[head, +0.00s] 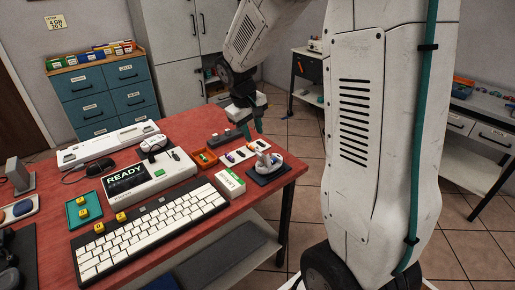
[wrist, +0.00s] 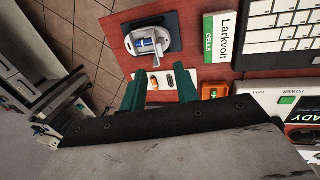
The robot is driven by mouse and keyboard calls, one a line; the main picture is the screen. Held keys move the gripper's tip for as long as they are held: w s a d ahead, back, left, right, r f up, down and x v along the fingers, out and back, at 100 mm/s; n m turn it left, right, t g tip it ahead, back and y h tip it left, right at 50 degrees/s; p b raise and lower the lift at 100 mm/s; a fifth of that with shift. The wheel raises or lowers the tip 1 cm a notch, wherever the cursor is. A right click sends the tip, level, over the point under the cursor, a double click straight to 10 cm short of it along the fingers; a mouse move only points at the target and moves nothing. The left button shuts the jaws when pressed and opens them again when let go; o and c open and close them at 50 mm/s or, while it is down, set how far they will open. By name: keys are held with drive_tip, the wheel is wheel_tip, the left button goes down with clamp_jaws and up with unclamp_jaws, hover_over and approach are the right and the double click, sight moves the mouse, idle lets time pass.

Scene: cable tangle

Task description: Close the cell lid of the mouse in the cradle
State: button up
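The white mouse (head: 268,163) sits in a dark cradle (head: 264,177) near the table's right corner. In the wrist view the mouse (wrist: 132,43) shows from above on the dark cradle (wrist: 173,35). A blue and white cell (wrist: 149,43) shows in its open bay. A pale raised part, seemingly the lid, stands up from the mouse in the head view. My gripper (wrist: 162,74) is open, its two green fingers apart with nothing gripped. In the head view my gripper (head: 250,128) hangs above and behind the mouse, clear of it.
A white card with small cells (wrist: 168,80) lies below the fingers in the wrist view. Near it are an orange tray (head: 205,158), a Larkvolt cell box (head: 230,183), a keyboard (head: 150,232) and a READY tester (head: 148,178). The table's edge drops off just beyond the cradle.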

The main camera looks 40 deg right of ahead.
sight(259, 153)
drive_tip(key=x, duration=0.8)
drive_tip(key=shift+w+d+f, duration=0.1)
drive_tip(key=shift+w, duration=0.15)
clamp_jaws()
